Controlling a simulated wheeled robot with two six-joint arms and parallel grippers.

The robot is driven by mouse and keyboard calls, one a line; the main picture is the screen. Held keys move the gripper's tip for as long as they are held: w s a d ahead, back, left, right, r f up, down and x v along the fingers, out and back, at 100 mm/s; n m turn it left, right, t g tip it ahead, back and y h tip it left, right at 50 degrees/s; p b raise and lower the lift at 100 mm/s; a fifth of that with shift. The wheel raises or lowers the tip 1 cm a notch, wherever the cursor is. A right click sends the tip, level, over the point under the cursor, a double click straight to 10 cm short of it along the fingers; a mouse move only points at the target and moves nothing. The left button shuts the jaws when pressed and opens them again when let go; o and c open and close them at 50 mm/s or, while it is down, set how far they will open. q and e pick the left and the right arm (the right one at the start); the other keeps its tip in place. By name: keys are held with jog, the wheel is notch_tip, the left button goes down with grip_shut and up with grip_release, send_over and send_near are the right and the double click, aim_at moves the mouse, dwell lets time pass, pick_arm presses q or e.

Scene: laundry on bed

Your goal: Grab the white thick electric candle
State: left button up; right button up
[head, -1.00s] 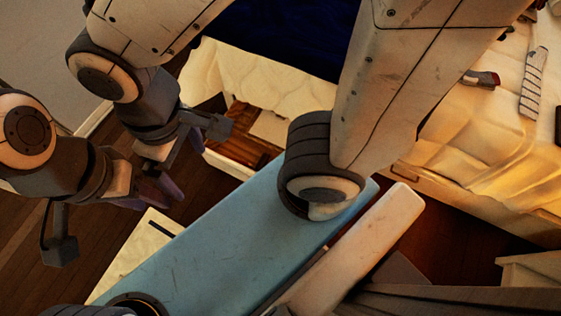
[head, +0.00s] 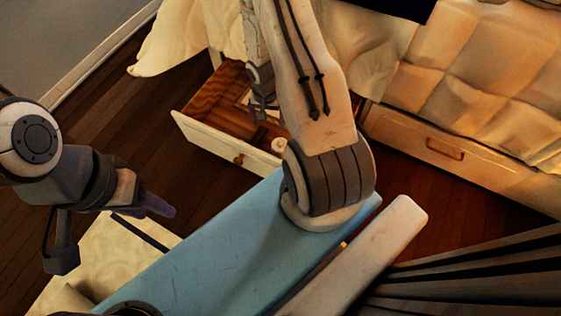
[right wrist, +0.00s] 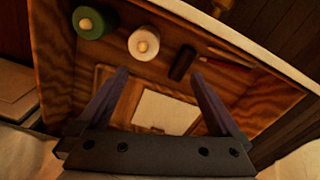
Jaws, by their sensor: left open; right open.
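The white thick candle (right wrist: 143,44) stands in an open wooden drawer, seen from above as a round white top with a yellowish tip. It also shows in the head view (head: 278,146), partly hidden by the drawer front and my right arm. My right gripper (right wrist: 160,74) is open and empty over the drawer, its fingers pointing toward the candle's side but apart from it. In the head view the right gripper (head: 262,108) is partly hidden behind my arm. My left gripper (head: 108,230) is open and empty at the left, away from the drawer.
The drawer (head: 215,147) sticks out below the bed (head: 400,75). In it lie a green round candle (right wrist: 90,22), a dark slim object (right wrist: 183,62), a white flat item (right wrist: 165,112) and an orange stick (right wrist: 221,89). A shut drawer (head: 445,148) is at the right.

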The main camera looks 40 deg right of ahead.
jog(key=shift+m, duration=0.8)
jog(key=d+f, duration=0.1)
jog(key=f, duration=0.1)
jog(key=s+d+f+b, duration=0.1)
jog(key=f, duration=0.2)
jog(key=s+d+f+b, duration=0.1)
jog(key=f, duration=0.2)
jog(key=shift+f, duration=0.15)
jog(key=shift+f+b, duration=0.3)
notch_tip(320, 180, down, 10)
jog(key=b, duration=1)
jog(key=shift+s+r, duration=0.1)
pick_arm(q)
notch_tip(320, 180, down, 14)
jog(key=shift+a, duration=0.15)
pick_arm(e)
jog(key=shift+r, duration=0.1)
jog(key=c, duration=1.3)
